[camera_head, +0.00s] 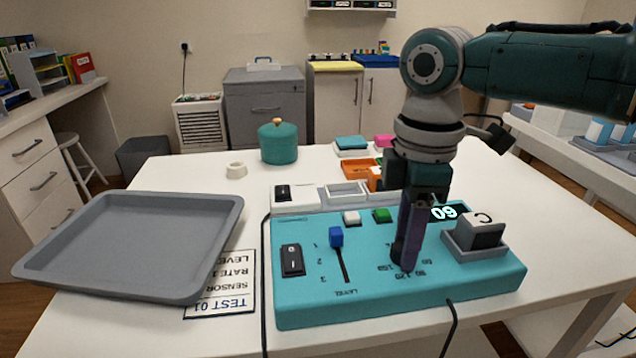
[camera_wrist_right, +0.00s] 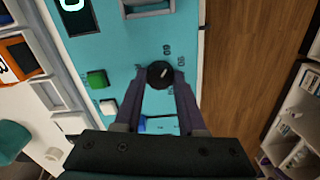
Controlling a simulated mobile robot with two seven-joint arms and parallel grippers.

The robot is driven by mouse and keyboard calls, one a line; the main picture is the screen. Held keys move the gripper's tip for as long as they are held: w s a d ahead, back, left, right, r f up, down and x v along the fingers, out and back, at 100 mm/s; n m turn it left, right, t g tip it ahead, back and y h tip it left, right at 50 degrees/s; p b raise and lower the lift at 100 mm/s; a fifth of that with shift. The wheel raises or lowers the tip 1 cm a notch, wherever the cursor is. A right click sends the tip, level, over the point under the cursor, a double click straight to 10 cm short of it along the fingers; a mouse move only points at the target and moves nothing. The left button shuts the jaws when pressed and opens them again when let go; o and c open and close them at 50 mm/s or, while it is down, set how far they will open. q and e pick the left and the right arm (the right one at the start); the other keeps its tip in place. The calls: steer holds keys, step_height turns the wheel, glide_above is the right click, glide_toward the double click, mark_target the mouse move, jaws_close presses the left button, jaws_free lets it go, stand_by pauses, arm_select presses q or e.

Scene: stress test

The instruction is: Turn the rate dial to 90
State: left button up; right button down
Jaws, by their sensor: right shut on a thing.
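The teal control box (camera_head: 300,300) stands on the white table, with printed numbers around its rate dial. In the wrist view the dial is a round black knob (camera_wrist_right: 160,73) with a short white mark pointing up and right. My right gripper (camera_head: 406,262) points down at the box and is shut on the dial; its fingertips (camera_wrist_right: 160,82) grip the knob's sides. In the head view the fingers hide the dial. A lit display (camera_head: 443,212) shows two digits, a 0 and a 6 or 9; the wrist view cuts it off. My left gripper is not in view.
The box also carries a blue slider (camera_head: 336,237), a black rocker switch (camera_head: 291,260), a green button (camera_head: 382,215), a white button (camera_head: 351,217) and a grey-based block (camera_head: 482,232). A grey tray (camera_head: 130,245) and a printed card (camera_head: 222,285) lie left.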

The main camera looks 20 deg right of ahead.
steer(key=m+p, duration=0.2)
steer(key=shift+a+r+m, duration=0.1)
steer(key=shift+r+m, duration=0.1)
steer(key=shift+m, duration=0.1)
steer(key=m+p, duration=0.2)
steer(key=shift+f+m, duration=0.1)
steer(key=shift+m, duration=0.2)
steer(key=shift+m+p, duration=0.45)
steer(key=shift+m, duration=0.05)
steer(key=shift+f, duration=0.1)
steer(key=shift+c, duration=2.4)
jaws_free()
step_height(320, 180, up, 10)
steer(key=p, duration=0.3)
